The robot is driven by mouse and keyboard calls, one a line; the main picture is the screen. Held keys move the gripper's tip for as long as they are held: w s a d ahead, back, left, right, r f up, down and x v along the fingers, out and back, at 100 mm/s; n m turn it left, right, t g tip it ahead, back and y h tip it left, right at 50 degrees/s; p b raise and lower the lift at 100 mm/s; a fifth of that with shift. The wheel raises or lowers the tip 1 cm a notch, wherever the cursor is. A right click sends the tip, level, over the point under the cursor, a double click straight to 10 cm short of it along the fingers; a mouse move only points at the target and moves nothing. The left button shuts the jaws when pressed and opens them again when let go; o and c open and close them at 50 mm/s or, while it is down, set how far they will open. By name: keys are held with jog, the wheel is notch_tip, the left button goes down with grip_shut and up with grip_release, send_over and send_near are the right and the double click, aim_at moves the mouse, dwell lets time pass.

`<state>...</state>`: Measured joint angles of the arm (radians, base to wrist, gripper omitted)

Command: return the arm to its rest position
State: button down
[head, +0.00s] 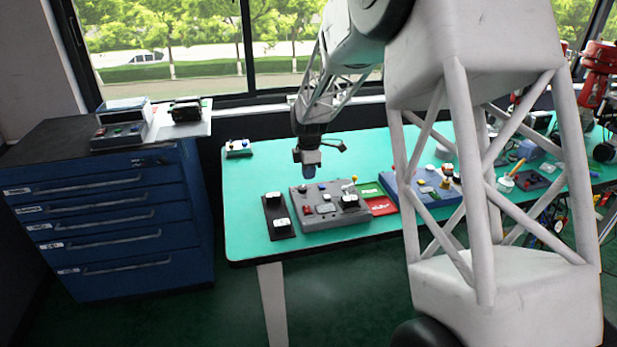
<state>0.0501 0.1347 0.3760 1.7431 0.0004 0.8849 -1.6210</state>
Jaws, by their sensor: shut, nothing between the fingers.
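My gripper (309,176) hangs at the end of my arm, pointing down over the teal workbench (246,203). It is shut and empty. It is just above or behind the back left part of a grey control box (332,216); I cannot tell whether they touch. The grey box carries a black knob, a small display and a yellow-tipped lever on its top. My arm reaches in from the right foreground and hides part of the bench.
A small black box (278,216) with white parts stands left of the grey box. Green and red cards (372,197) and a blue box (432,189) lie to its right. A blue drawer cabinet (105,215) stands left. The bench's left end is mostly clear.

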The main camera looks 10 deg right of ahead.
dwell(0.3)
jog(key=s+a+r+m+t, duration=0.1)
jog(key=s+r+m, duration=0.35)
jog(key=s, duration=0.65)
jog(key=s+a+r+m, duration=0.1)
jog(key=s+r+m, duration=0.4)
jog(key=s, duration=0.6)
jog(key=s+a+r+m+t, duration=0.1)
jog(key=s+r+m, duration=0.2)
jog(key=s+r, duration=0.55)
jog(key=s+f+m, duration=0.2)
jog(key=s, duration=0.6)
jog(key=s+f+m, duration=0.1)
jog(key=s+m, duration=0.2)
jog(key=s, duration=0.5)
jog(key=shift+s+a+f+m+t, duration=0.2)
jog(key=shift+s+f+m+t, duration=0.1)
jog(key=shift+s+f+m, duration=0.1)
